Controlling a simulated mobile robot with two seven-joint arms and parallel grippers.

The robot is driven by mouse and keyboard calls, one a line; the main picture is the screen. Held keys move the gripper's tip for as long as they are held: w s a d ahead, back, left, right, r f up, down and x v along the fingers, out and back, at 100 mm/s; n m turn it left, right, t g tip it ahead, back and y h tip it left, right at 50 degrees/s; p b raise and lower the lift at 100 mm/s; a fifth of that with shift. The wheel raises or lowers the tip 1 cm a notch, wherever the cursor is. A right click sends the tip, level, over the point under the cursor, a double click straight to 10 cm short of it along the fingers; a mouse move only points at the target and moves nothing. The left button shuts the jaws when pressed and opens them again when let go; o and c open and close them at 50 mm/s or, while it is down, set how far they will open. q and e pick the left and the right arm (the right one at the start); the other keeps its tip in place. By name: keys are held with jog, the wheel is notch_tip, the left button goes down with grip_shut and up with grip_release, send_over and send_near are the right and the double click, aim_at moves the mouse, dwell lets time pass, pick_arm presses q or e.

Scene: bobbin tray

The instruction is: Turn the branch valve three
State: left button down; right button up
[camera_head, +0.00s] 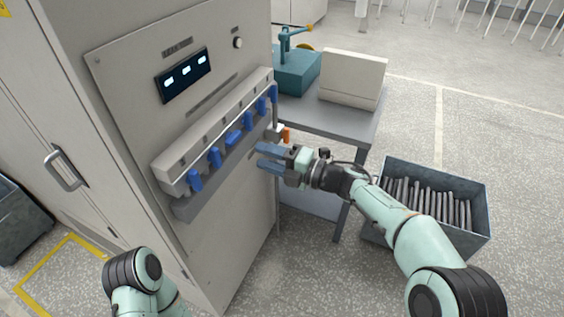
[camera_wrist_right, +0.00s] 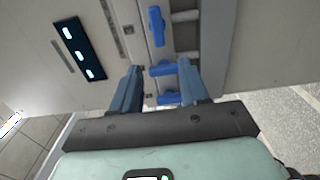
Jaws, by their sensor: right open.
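A pale valve manifold (camera_head: 222,128) on the cabinet front carries a row of several blue lever handles. One handle (camera_head: 232,138) near the middle sits at a different angle from the hanging ones, such as the leftmost handle (camera_head: 195,181). I cannot read which is branch valve three. My right gripper (camera_head: 258,157) is open, its blue fingers pointing at the manifold from the right. In the right wrist view, one blue handle (camera_wrist_right: 163,68) lies crosswise between the fingertips and another (camera_wrist_right: 168,98) shows between the fingers; contact cannot be told. My left gripper is out of view.
A display (camera_head: 185,75) and a knob (camera_head: 238,43) are above the manifold. An orange handle (camera_head: 287,135) is at its right end. A grey table (camera_head: 340,118) with equipment stands behind, and a bin of rods (camera_head: 478,215) stands at right.

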jog(key=v, duration=0.4)
dwell(0.4)
jog(key=w+d+f+m+t+h+p, duration=0.1)
jog(key=d+f+m+t+h+p, duration=0.15)
jog(key=f+m, duration=0.4)
jog(key=w+d+f+m+t+h+p, duration=0.1)
jog(key=w+d+f+m+h, duration=0.15)
jog(key=f+m, duration=0.35)
jog(key=s+d+f+m+h+p, duration=0.1)
jog(key=s+d+f+m+h, duration=0.3)
jog(key=f, duration=0.5)
jog(key=s+d+f+m+h+p, duration=0.1)
jog(key=s+d+f+m, duration=0.2)
jog(key=f+m, duration=0.4)
jog(key=s+d+f+m+g+h+p, duration=0.4)
jog(key=s+f+m, duration=0.3)
jog(key=s+f, duration=0.65)
jog(key=s+m+g, duration=0.5)
jog(key=s+g, duration=0.1)
jog(key=s, duration=1.3)
jog(key=shift+s+r+m+g+y+p, duration=0.2)
jog(key=shift+r+m+g+y+p, duration=0.15)
jog(key=shift+r+p, duration=0.1)
